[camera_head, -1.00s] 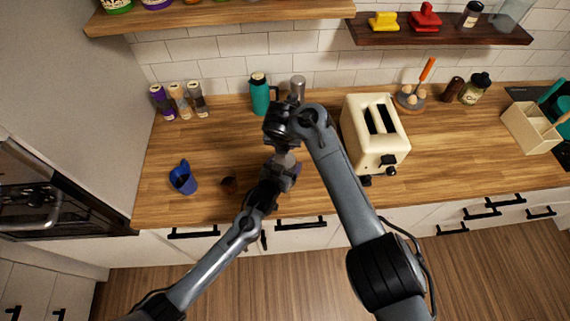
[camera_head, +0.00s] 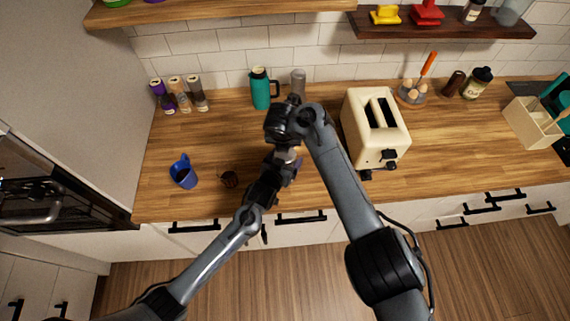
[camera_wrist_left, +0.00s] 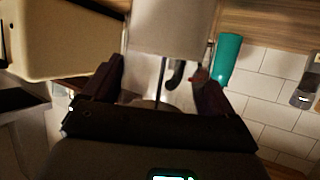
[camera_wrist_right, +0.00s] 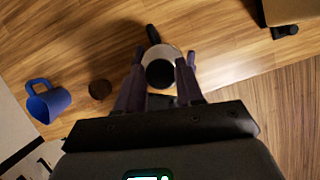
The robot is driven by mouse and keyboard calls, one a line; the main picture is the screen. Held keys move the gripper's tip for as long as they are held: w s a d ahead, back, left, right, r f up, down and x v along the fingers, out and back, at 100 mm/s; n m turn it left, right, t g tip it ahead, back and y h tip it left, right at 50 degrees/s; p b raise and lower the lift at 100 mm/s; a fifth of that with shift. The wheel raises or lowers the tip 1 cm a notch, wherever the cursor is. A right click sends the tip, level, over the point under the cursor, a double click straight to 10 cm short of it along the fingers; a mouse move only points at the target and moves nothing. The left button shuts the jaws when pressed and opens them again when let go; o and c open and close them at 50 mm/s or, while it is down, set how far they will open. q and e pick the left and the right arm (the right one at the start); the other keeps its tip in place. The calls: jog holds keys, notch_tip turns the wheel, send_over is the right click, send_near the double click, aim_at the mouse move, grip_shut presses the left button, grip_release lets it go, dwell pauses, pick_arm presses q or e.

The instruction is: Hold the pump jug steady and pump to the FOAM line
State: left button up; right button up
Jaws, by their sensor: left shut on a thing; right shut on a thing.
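The pump jug is mostly hidden behind my arms in the head view. The left wrist view shows its pale grey body (camera_wrist_left: 172,28) between the fingers of my left gripper (camera_wrist_left: 158,74), which is shut on it. The right wrist view looks down on its round pale top with a dark round knob (camera_wrist_right: 160,74). My right gripper (camera_wrist_right: 163,60) is shut on the knob from above. In the head view my left gripper (camera_head: 288,160) is low, under my right wrist. I cannot see the FOAM line or the level inside.
A cream toaster (camera_head: 377,130) stands close to the right. A teal flask (camera_head: 261,88) and a grey cylinder (camera_head: 298,82) stand behind.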

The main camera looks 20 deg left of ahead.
jog(key=shift+s+a+r, duration=0.1)
jog(key=shift+r, duration=1.55)
jog(key=shift+f, duration=2.55)
jog(key=shift+a+r, duration=0.1)
jog(key=shift+r, duration=2.5)
jog(key=shift+f, duration=2.55)
jog(key=shift+r, duration=0.1)
